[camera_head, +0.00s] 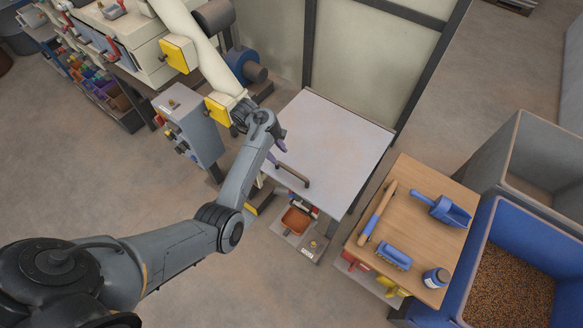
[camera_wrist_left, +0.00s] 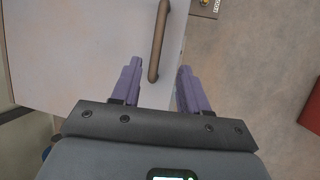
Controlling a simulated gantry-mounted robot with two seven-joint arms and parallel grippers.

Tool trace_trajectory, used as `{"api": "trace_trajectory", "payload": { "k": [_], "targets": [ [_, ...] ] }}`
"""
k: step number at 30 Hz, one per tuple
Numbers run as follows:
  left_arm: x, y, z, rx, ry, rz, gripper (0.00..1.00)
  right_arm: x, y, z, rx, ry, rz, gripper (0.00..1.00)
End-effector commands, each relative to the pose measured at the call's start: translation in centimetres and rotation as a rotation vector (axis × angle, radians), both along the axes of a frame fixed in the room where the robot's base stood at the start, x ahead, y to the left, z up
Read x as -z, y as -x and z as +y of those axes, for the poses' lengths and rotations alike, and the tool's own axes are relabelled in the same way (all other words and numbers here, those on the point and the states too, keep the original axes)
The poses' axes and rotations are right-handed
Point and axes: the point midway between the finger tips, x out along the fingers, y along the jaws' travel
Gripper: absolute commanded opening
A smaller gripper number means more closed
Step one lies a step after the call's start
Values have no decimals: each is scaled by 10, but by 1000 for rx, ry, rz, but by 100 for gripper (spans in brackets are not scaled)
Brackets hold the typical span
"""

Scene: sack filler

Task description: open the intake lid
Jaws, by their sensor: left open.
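The intake lid (camera_head: 336,137) is a flat pale grey panel, lying shut on the machine in the head view. It fills the upper left of the left wrist view (camera_wrist_left: 70,50). A brown bar handle (camera_head: 293,174) sits along its near edge. My left gripper (camera_head: 276,153) is over the lid beside the handle. Nothing is gripped. Whether a finger touches the lid cannot be told. My right gripper is not in view.
A grey control box (camera_head: 190,128) stands to the left. Floor is clear at lower left.

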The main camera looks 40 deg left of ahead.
Motion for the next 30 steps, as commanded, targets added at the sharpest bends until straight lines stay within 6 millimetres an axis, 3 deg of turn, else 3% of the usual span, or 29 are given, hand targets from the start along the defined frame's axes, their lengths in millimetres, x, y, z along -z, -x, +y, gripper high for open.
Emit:
{"api": "trace_trajectory", "payload": {
  "k": [18,30],
  "targets": [
    [79,-20,-33,3,2,-5,44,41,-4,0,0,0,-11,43],
    [93,-23,-39,2,-1,-4,44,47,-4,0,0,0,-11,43]
  ]
}}
